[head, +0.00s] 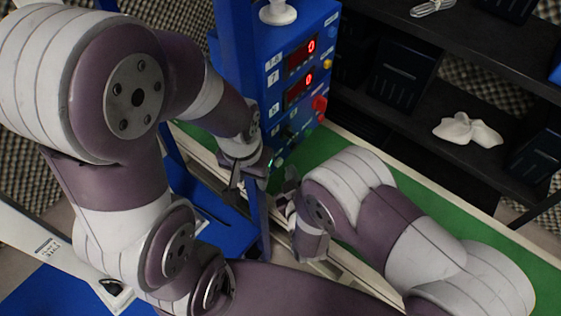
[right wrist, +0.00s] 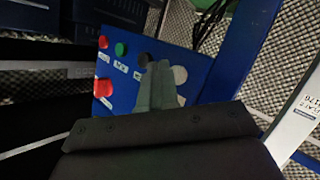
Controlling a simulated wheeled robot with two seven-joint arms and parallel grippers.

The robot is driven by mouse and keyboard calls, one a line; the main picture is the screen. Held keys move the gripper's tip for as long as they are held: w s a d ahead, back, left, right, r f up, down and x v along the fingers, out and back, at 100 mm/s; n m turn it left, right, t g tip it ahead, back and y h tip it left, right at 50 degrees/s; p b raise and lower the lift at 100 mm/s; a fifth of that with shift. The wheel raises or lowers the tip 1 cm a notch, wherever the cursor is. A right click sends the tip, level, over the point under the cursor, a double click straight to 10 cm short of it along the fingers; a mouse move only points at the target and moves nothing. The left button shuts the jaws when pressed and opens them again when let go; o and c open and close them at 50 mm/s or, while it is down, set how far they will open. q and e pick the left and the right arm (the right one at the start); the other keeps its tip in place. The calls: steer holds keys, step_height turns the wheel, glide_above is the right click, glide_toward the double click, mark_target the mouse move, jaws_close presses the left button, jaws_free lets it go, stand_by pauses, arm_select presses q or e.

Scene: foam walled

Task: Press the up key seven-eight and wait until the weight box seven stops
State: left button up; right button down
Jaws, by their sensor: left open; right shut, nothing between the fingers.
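The blue control panel (head: 293,70) stands upright at top centre in the head view, with two red displays (head: 300,57) each reading 0. The right wrist view shows its keys: a green button (right wrist: 121,49), a black one (right wrist: 144,59) and a grey round one (right wrist: 180,74). Their labels are too small to read, so I cannot tell which is up key seven-eight. My right gripper (right wrist: 160,85) is shut and empty, its tips over the panel near the black and grey keys; contact is unclear. My left gripper (head: 251,174) is open below the panel. I cannot identify weight box seven.
A red mushroom knob (head: 320,103) sticks out of the panel; it also shows in the right wrist view (right wrist: 104,87). A blue post (head: 236,50) stands left of the panel. Dark shelves (head: 400,130) with a white cloth-like item (head: 467,131) are at right.

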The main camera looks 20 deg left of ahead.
steer(key=shift+a, duration=0.1)
stand_by(0.4)
steer(key=shift+w+a, duration=0.15)
steer(key=shift+a, duration=0.15)
